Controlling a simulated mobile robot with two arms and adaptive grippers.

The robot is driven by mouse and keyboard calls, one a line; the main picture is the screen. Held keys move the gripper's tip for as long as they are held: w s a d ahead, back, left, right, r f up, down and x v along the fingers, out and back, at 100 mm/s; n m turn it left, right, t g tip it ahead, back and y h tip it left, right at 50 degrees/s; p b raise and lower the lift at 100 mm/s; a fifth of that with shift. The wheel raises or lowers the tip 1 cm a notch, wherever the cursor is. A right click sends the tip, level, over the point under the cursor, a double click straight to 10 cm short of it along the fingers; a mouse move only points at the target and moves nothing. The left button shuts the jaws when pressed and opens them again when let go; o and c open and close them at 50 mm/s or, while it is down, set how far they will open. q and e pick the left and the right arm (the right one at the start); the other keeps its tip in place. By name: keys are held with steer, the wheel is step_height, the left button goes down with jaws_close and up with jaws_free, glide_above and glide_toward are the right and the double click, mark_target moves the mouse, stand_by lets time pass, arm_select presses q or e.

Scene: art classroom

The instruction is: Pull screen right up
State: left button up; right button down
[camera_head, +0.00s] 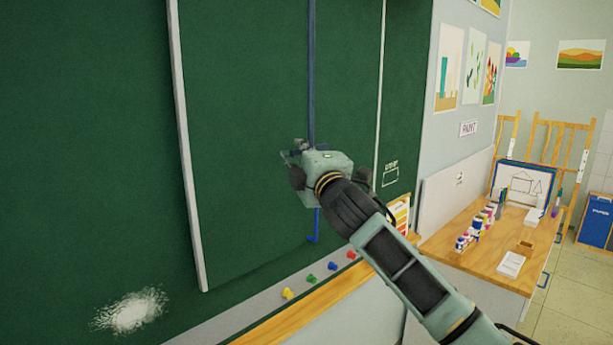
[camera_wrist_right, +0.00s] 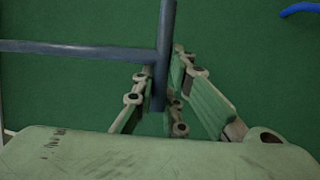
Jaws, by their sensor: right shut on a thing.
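The screen on the right is a dark green sliding board panel (camera_head: 245,130) with pale edge strips, in front of a wider green board. A long blue vertical bar (camera_head: 311,75) runs down its face and ends in a small hook low on the panel. My right gripper (camera_head: 297,155) is at the lower part of this bar, shut on it. In the right wrist view the blue bar (camera_wrist_right: 165,45) comes down between the two fingers (camera_wrist_right: 158,95), and a blue crosspiece (camera_wrist_right: 75,50) meets it from the left. My gripper hides part of the bar in the head view. My left gripper is not in view.
A wooden ledge (camera_head: 310,304) with several coloured magnets (camera_head: 310,279) above it runs below the panel. A smudge of chalk (camera_head: 132,311) marks the lower left board. At right stands a wooden table (camera_head: 455,258) with paint bottles (camera_head: 476,226), with easels behind.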

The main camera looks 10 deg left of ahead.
step_height(320, 180, up, 3)
steer(key=shift+r, duration=0.7)
steer(key=shift+d+r, duration=0.1)
steer(key=shift+r, duration=0.15)
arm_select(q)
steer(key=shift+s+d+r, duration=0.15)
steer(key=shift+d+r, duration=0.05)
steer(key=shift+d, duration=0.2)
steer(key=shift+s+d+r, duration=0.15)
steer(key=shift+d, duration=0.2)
arm_select(e)
steer(key=shift+r, duration=0.1)
steer(key=c, duration=2.1)
jaws_free()
steer(key=o, duration=0.3)
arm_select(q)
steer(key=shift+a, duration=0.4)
arm_select(e)
steer(key=shift+o, duration=0.2)
steer(key=shift+f, duration=0.2)
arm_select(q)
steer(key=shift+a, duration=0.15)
arm_select(e)
steer(key=shift+f, duration=0.1)
